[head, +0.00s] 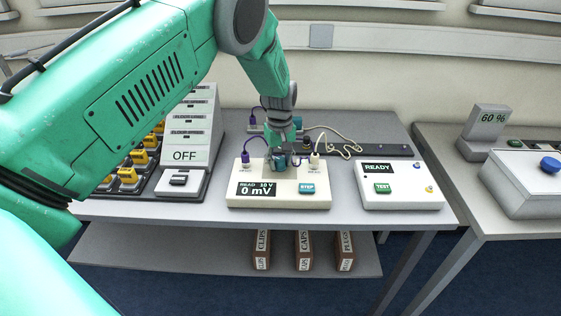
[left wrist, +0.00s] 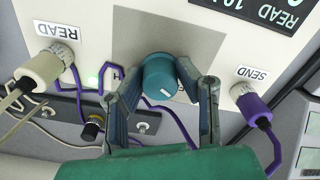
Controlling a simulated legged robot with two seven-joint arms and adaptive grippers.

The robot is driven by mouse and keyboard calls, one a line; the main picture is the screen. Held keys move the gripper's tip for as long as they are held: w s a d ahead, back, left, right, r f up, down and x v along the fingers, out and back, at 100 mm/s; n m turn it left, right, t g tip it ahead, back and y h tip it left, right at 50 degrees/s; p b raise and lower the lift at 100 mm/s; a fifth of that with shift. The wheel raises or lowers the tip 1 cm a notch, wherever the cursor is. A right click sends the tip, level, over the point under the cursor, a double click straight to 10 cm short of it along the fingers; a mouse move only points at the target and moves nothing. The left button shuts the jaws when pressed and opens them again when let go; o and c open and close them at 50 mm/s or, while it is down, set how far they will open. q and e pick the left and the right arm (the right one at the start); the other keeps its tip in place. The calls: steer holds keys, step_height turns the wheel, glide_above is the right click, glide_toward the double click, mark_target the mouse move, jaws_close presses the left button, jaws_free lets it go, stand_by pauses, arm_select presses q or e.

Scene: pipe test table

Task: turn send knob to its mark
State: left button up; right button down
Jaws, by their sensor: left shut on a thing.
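The cream meter box (head: 240,198) stands near the table's front and its display reads READ 10 V, 0 mV. A round teal knob (left wrist: 160,75) with a short white pointer line sits on its grey panel. My left gripper (head: 278,163) reaches down over the box from above. In the left wrist view its two fingers (left wrist: 163,88) stand on either side of the knob and are shut on it. A letter H shows beside the knob; another marking is partly hidden by a finger. A SEND label (left wrist: 252,73) is beside the purple plug. My right gripper is not in view.
A cream plug (left wrist: 42,66) sits by the READ label, a purple plug (left wrist: 249,103) by SEND. A READY box (head: 396,190) stands to the right, a block of yellow switches (head: 140,160) to the left. Loose cables lie behind the meter box.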

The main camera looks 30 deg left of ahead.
mark_target(280, 158)
arm_select(q)
steer(key=shift+w+a+r, duration=0.1)
steer(key=shift+w+r, duration=0.15)
steer(key=shift+w, duration=0.1)
steer(key=o, duration=0.9)
steer(key=shift+o, duration=1.1)
steer(key=shift+s+f, duration=0.1)
steer(key=shift+f, duration=0.1)
steer(key=shift+r, duration=0.2)
step_height(280, 158, up, 12)
steer(key=shift+f, duration=0.25)
